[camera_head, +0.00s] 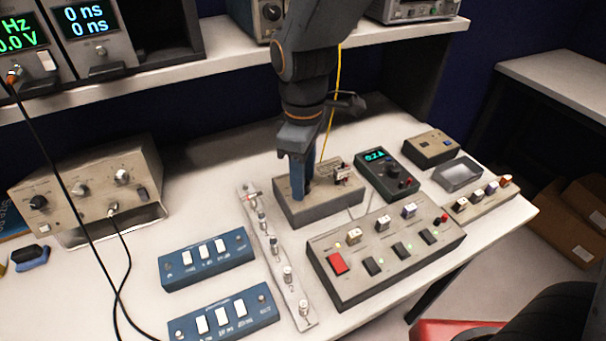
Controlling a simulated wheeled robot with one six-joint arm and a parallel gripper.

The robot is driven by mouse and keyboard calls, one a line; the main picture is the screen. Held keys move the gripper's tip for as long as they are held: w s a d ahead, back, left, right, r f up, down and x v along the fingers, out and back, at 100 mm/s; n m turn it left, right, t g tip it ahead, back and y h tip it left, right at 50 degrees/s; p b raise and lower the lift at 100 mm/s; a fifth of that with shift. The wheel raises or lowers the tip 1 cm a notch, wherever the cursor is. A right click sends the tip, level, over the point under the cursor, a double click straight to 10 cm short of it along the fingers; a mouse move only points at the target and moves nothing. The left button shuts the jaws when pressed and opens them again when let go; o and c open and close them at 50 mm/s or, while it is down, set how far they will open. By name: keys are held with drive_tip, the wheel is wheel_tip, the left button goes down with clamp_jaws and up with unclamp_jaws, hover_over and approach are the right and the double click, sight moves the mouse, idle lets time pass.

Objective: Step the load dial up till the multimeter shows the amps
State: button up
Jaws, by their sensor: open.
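A beige load box (335,207) stands on the bench in the middle of the head view. My gripper (304,190) points straight down over the left part of its top, with blue fingers at a dark knob there. The knob is mostly hidden behind the fingers, so its setting and any contact cannot be told. The gripper is open. The dark green multimeter (391,181) lies just right of the box, and its lit display seems to read 0.2 A. Small terminals (342,172) sit on the right part of the box top.
A switch box with a red rocker (385,249) lies in front, close to the load box. A metal strip with knobs (277,256) lies to the left, beside blue switch boxes (206,259). A shelf (215,63) runs behind my arm. A yellow cable (330,125) hangs close to my gripper.

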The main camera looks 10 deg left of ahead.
clamp_jaws()
drive_tip(key=shift+m+p, duration=0.3)
drive_tip(key=m+p, duration=0.2)
drive_tip(key=m, duration=0.1)
drive_tip(key=shift+r+m, duration=0.1)
drive_tip(key=shift+m, duration=0.2)
drive_tip(key=shift+m+p, duration=1.5)
drive_tip(key=shift+m, duration=0.7)
drive_tip(key=shift+a, duration=0.1)
unclamp_jaws()
